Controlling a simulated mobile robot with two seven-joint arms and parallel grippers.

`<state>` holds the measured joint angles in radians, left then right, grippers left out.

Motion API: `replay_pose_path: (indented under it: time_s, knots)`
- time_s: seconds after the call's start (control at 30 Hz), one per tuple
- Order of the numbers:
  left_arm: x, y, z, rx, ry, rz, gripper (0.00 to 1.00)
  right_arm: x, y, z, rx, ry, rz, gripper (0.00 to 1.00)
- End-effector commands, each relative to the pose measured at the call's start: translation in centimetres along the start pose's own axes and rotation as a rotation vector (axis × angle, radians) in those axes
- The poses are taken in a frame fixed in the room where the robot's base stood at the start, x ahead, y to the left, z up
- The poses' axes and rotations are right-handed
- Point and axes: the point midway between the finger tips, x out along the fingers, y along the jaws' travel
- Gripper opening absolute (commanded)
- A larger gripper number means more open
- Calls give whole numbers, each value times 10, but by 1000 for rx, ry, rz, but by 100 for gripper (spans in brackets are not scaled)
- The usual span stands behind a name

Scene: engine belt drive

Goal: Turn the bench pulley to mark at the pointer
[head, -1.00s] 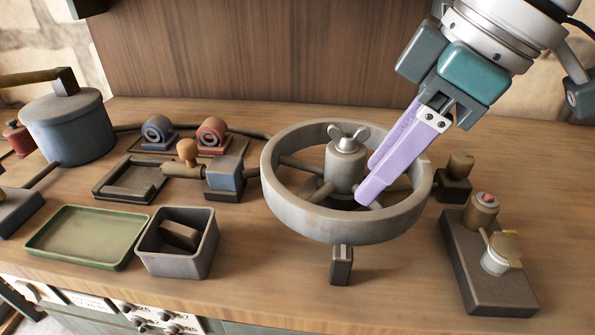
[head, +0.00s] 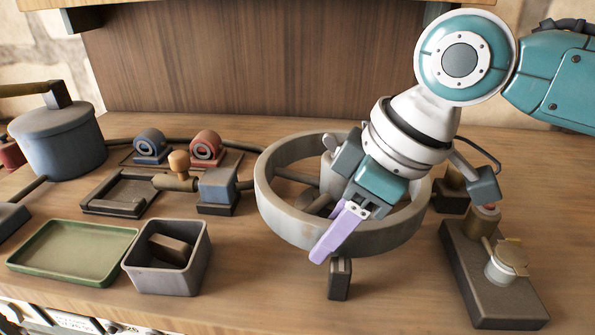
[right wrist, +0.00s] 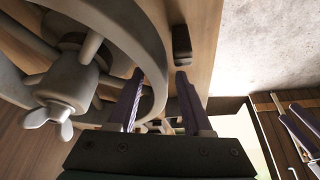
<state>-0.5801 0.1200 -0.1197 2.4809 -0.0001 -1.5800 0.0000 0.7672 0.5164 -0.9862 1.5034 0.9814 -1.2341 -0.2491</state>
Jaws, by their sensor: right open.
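The bench pulley (head: 285,215) is a large grey spoked wheel with a wing nut at its hub, on the wooden bench; the right wrist view shows its rim, spokes and wing nut (right wrist: 50,117). A small dark upright block (head: 340,282), seemingly the pointer, stands just in front of the rim; it also shows in the right wrist view (right wrist: 181,42). My right gripper (head: 332,243), with purple fingers, is open at the front rim. In the right wrist view the rim appears to lie between its fingers (right wrist: 158,78). I cannot make out a mark on the pulley. My left gripper is out of view.
Left of the pulley are a blue block (head: 218,187), a dark bin (head: 168,275), a green tray (head: 70,280) and a blue pot (head: 60,145). A dark base with a capped fitting (head: 485,285) stands right.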

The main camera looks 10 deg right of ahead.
Motion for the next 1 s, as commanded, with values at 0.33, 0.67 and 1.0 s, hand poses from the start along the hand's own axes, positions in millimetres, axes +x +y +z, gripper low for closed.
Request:
replay_pose_path:
  time_s: [0.33, 0.67, 1.0]
  knots:
    - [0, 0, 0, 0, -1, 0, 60, 0, 0, 0, 0, 0, 0, 17]
    - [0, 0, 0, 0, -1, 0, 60, 0, 0, 0, 1, 0, -1, 0]
    - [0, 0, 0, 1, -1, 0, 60, 0, 0, 0, 1, 0, -1, 0]
